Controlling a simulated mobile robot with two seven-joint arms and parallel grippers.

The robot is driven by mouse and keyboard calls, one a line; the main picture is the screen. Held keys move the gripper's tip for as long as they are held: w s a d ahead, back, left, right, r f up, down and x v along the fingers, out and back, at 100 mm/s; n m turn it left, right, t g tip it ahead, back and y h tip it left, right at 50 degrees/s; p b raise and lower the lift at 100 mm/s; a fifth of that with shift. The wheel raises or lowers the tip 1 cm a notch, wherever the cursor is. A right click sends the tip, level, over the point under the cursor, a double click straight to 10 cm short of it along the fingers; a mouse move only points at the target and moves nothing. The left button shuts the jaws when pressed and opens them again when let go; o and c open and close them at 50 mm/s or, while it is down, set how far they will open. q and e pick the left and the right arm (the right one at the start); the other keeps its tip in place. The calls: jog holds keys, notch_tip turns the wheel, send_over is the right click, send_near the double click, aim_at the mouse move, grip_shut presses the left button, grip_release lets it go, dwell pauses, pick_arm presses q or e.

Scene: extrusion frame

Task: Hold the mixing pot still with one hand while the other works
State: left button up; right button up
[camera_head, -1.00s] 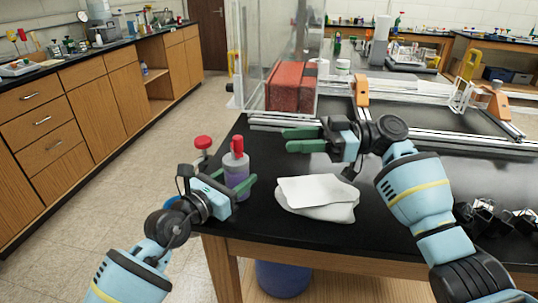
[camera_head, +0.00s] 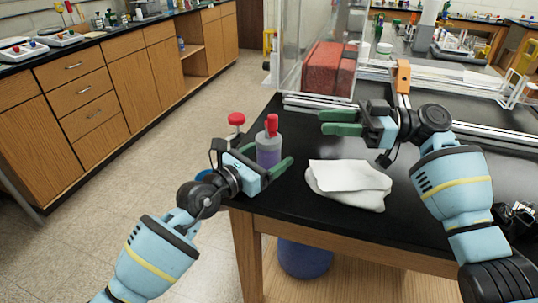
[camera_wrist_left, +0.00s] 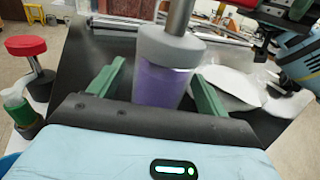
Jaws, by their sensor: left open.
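What I take to be the mixing pot is a clear pot with purple contents and a grey collar (camera_head: 269,150), upright near the black table's left edge. Its top is red in the head view. In the left wrist view the pot (camera_wrist_left: 162,82) stands between my green fingers, with a metal shaft rising from its collar. My left gripper (camera_head: 265,160) is open around the pot, with gaps visible on both sides of it. My right gripper (camera_head: 325,122) is in the air beyond the white cloth, its fingers apart and nothing between them.
A folded white cloth (camera_head: 345,183) lies right of the pot. A red brick block (camera_head: 328,70) sits behind a clear panel, with metal rails (camera_head: 465,130) alongside. A blue bin (camera_head: 304,258) is below the table.

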pick_arm(q)
jog(key=v, duration=1.2)
